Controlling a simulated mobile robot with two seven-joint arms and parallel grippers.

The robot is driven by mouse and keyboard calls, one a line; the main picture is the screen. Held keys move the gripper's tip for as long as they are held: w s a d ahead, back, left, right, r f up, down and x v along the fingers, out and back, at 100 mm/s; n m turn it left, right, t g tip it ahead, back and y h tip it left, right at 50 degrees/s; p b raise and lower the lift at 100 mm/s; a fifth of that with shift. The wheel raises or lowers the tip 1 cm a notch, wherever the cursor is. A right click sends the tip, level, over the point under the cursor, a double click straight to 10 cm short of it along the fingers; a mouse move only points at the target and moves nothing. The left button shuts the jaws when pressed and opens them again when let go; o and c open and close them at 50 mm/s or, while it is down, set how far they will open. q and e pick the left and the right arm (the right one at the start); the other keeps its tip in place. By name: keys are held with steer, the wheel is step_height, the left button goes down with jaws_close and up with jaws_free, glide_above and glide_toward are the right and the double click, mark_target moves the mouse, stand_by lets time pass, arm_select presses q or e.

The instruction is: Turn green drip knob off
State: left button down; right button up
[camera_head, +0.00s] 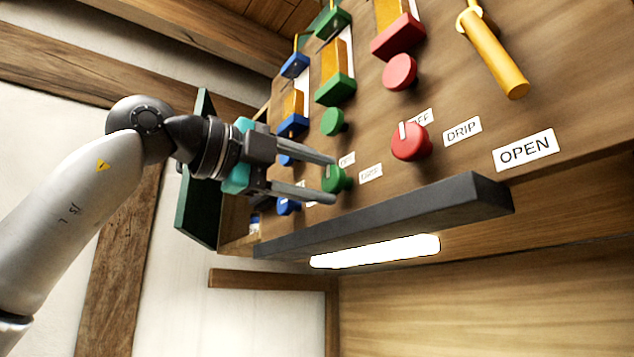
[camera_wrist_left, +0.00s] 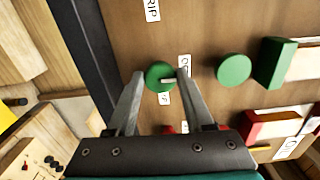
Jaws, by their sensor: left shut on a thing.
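The green drip knob (camera_head: 338,179) is the lower round green knob on the wooden panel, above the dark ledge. It also shows in the left wrist view (camera_wrist_left: 157,75), with a white pointer mark towards a small label (camera_wrist_left: 184,66) that a finger partly covers. My left gripper (camera_head: 334,179) reaches in from the left, with one finger on each side of this knob. It is shut on the knob; the fingers also show in the left wrist view (camera_wrist_left: 160,75). My right gripper is in neither view.
An upper green knob (camera_head: 333,121) sits above. Red knobs (camera_head: 410,141), a yellow lever (camera_head: 492,54) and OPEN (camera_head: 525,150) and DRIP (camera_head: 462,131) labels are to the right. A blue knob (camera_head: 288,206) is to the left. A dark ledge (camera_head: 400,212) juts out below.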

arm_select(q)
steer(key=shift+n, duration=0.3)
steer(key=shift+c, duration=1.5)
jaws_free()
steer(key=b+v, duration=0.3)
steer(key=v, duration=1.2)
steer(key=shift+a, duration=0.15)
